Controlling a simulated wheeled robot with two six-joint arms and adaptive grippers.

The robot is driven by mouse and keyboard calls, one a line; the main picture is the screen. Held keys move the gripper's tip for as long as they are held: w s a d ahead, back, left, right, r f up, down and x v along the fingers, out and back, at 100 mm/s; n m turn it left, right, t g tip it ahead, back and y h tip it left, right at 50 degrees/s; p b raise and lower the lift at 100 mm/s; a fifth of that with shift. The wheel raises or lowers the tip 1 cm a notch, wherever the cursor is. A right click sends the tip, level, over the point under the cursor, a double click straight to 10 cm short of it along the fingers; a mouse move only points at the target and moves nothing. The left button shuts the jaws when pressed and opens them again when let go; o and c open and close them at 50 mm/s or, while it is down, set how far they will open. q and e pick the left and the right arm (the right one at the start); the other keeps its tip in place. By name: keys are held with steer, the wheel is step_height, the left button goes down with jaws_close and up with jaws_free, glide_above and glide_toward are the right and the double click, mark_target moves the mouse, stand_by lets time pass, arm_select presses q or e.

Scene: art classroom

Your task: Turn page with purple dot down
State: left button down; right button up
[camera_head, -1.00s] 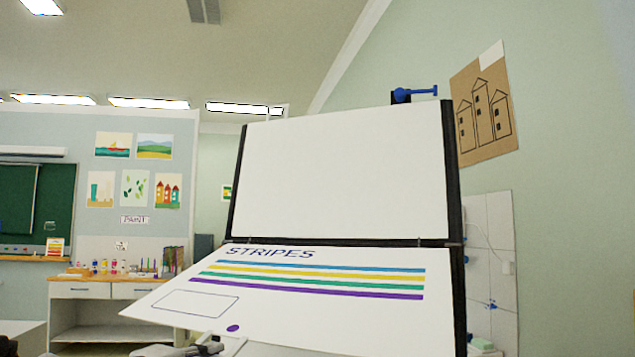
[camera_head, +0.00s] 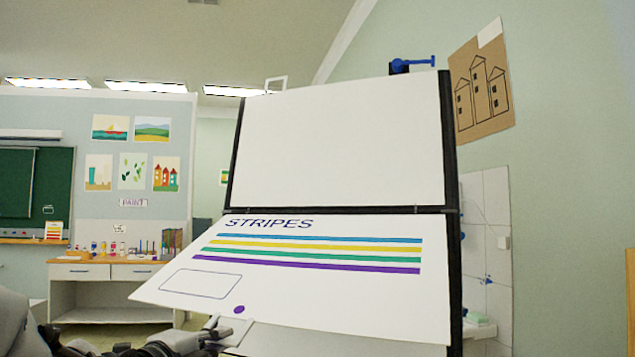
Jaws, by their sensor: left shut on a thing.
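The page with the purple dot (camera_head: 330,300) is a white sheet with the word STRIPES, blue, yellow, green and purple stripes and an empty outlined box. It hangs from the middle bar of the black-framed easel (camera_head: 449,140) and tilts out toward me. The purple dot (camera_head: 239,309) is near its lower left edge. My left gripper (camera_head: 220,330) is shut on the page's lower edge, just below the dot. A blank white sheet (camera_head: 335,145) fills the easel above the bar. My right gripper is not in view.
A work table with paint bottles (camera_head: 110,262) stands at the far left, below pictures on the wall. A brown drawing of towers (camera_head: 482,90) hangs on the right wall. A white ledge (camera_head: 480,329) is right of the easel.

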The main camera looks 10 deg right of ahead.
arm_select(q)
steer(key=shift+w+d+f+b, duration=0.2)
steer(key=shift+w+f+b, duration=0.2)
steer(key=shift+f, duration=0.25)
steer(key=shift+w+d+f+b, duration=0.15)
steer(key=shift+w+f+b, duration=0.2)
steer(key=shift+f, duration=0.3)
steer(key=shift+s+f, duration=0.1)
steer(key=w+d+f+b, duration=0.2)
steer(key=w+f+b, duration=0.2)
steer(key=f, duration=0.3)
steer(key=shift+w+d+f+b, duration=0.2)
steer(key=shift+w+d+b, duration=0.15)
steer(key=shift+w, duration=0.2)
